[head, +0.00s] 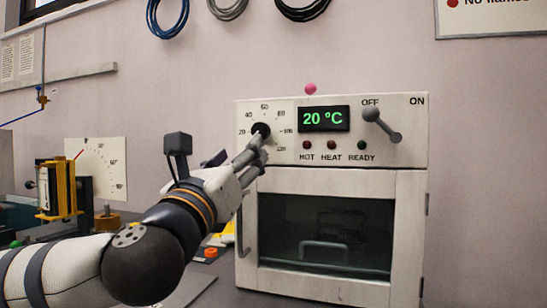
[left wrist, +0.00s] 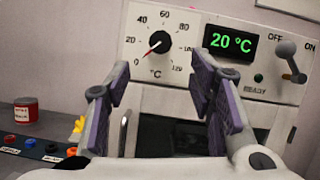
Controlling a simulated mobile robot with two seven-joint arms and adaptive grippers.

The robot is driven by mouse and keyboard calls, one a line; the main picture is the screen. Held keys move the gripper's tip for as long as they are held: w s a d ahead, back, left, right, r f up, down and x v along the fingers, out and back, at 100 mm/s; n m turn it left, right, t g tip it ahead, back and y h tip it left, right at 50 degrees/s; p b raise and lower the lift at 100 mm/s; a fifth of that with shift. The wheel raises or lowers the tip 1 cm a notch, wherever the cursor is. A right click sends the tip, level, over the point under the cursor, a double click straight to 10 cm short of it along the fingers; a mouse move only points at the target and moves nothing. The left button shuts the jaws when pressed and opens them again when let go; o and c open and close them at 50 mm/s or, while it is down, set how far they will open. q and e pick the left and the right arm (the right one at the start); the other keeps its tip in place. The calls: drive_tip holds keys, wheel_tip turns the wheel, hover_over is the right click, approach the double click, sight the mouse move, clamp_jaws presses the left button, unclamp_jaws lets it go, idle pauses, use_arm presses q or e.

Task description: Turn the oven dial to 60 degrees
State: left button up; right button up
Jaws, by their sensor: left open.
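The oven dial (head: 261,130) is a round black knob on the white oven's (head: 410,175) upper left panel, ringed by temperature marks. It also shows in the left wrist view (left wrist: 159,42), where its red pointer aims down and left, near the 0 mark. The green display (head: 324,118) reads 20 ºC. My left gripper (head: 256,150) is in front of the panel, at the dial's lower edge in the head view. In the left wrist view its fingers (left wrist: 150,78) are spread and empty, with the dial beyond and above the gap. No contact shows. My right gripper is out of view.
A grey lever (head: 381,124) sits right of the display, below OFF. The oven door (head: 325,235) is shut. A yellow and black device (head: 62,190) stands at left. A red can (left wrist: 26,110) and several buttons show in the left wrist view.

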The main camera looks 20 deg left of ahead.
sight(259, 132)
use_arm(q)
drive_tip(key=p+x, duration=0.2)
drive_tip(key=x, duration=0.8)
drive_tip(key=shift+w+r, duration=0.25)
drive_tip(key=shift+w, duration=0.35)
drive_tip(key=c, duration=1.2)
